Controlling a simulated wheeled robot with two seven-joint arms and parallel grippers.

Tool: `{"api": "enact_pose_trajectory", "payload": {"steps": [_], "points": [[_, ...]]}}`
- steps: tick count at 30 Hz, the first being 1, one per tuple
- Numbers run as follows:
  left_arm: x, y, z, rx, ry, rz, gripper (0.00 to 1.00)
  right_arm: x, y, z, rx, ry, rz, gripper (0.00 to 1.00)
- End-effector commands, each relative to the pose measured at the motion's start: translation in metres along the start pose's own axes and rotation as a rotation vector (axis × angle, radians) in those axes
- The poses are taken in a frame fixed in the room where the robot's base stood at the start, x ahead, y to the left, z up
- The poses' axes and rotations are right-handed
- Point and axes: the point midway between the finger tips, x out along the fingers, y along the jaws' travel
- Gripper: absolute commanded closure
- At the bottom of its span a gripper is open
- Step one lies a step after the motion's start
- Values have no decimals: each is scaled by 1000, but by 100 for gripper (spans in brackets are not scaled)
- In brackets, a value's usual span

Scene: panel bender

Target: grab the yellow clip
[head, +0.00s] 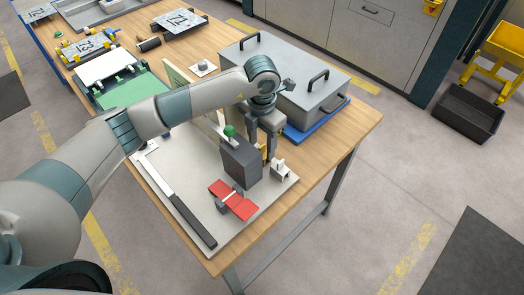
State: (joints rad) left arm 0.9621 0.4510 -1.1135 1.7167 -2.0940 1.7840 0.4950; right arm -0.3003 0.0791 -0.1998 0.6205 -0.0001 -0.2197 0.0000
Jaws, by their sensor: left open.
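My left gripper (262,149) reaches in from the left and points down over the right part of the white board (190,170). Its two fingers are apart. A small yellow piece, which looks like the yellow clip (263,153), shows low between the fingers, just behind the dark grey block (241,163). The block and the fingers hide part of it. I cannot tell whether a finger touches it. My right gripper is out of view.
A green knob (229,131) stands by the block. A red part (232,200) and a black-handled tool (196,220) lie in front. A small white bracket (281,170) stands right of the gripper. A grey lidded box (283,78) with black handles is close behind.

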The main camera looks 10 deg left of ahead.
Motion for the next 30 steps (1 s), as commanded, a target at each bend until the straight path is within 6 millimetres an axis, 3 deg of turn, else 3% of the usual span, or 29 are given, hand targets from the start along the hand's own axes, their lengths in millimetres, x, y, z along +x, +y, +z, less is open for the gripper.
{"api": "enact_pose_trajectory", "payload": {"steps": [2, 9, 23, 27, 30], "points": [[5, 0, 1, -2, 4, 0, 52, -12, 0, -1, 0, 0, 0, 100], [29, 0, 1, -1, 1, 1, 52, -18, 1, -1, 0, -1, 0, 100], [30, 1, 2, -1, 0, 1, 52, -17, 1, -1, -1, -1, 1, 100], [30, 1, 2, -1, 0, 1, 80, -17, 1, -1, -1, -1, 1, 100], [30, 1, 2, -1, 0, 1, 83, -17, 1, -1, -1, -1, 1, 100]]}}
